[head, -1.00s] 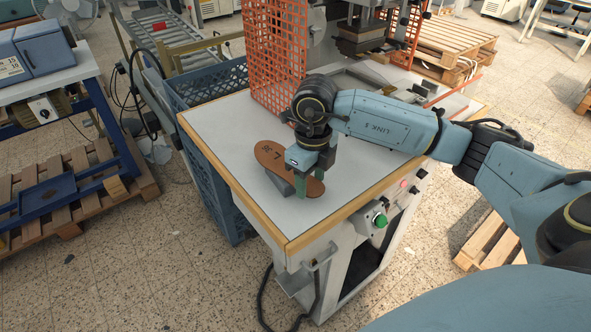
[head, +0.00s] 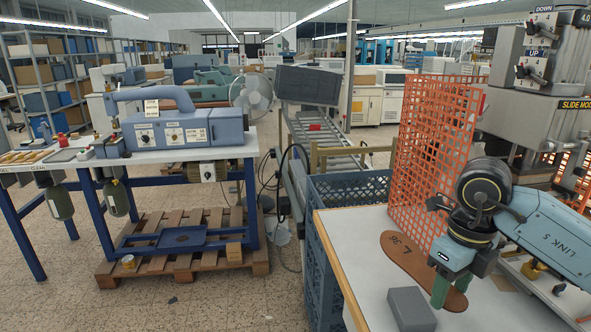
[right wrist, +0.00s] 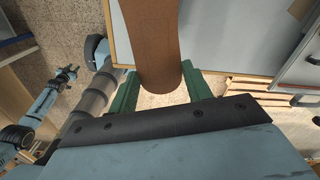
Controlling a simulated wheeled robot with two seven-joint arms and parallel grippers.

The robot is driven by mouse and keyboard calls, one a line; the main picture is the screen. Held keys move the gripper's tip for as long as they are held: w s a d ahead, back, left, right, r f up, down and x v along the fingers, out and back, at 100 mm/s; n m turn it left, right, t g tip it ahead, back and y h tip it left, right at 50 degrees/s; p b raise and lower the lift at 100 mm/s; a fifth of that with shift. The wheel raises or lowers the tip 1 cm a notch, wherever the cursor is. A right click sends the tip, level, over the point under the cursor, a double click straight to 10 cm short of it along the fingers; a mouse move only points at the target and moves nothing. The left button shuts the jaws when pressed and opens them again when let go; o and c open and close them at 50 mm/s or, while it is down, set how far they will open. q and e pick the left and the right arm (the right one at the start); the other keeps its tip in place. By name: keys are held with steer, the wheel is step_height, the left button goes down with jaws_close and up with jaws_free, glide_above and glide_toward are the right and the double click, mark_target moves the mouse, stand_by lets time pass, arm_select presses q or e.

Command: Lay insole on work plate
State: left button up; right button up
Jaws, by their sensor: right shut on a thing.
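The brown insole (head: 401,255), with dark "L 36" style markings, is in the grip of my right gripper (head: 450,291) over the white bench top. The fingers close on its near right end; its wide end points up and left. In the right wrist view the insole (right wrist: 153,40) reaches away between the two green fingers (right wrist: 161,86). I cannot tell its exact height above the bench. The work plate is not clearly visible; my right arm covers part of the press area. A small distant arm end, probably my left gripper (right wrist: 66,74), shows at the left of the right wrist view.
A grey block (head: 411,309) lies on the bench (head: 365,228) just left of the fingers. An orange mesh guard (head: 435,150) stands behind the insole. The press (head: 545,115) stands at the right. A blue crate (head: 350,188) adjoins the bench's left side.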

steer(key=a+f+n+b, duration=0.1)
steer(key=a+f+n, duration=0.1)
steer(key=n, duration=0.6)
steer(key=a+f+n+b, duration=0.1)
steer(key=a+f+n, duration=0.2)
steer(key=n, duration=0.5)
steer(key=a+f+n+b, duration=0.1)
steer(key=a+f+n, duration=0.1)
steer(key=n, duration=0.6)
steer(key=shift+w+a+f+n, duration=0.2)
steer(key=shift+w+a+n, duration=0.1)
steer(key=shift+a+n, duration=0.1)
steer(key=n, duration=0.1)
steer(key=a+f+n, duration=0.1)
steer(key=n, duration=0.1)
steer(key=shift+n, duration=0.3)
steer(key=n, duration=0.3)
steer(key=shift+s+a+f+b, duration=0.1)
steer(key=shift+a+f+b, duration=0.25)
steer(key=shift+a+f, duration=0.05)
steer(key=shift+d, duration=0.1)
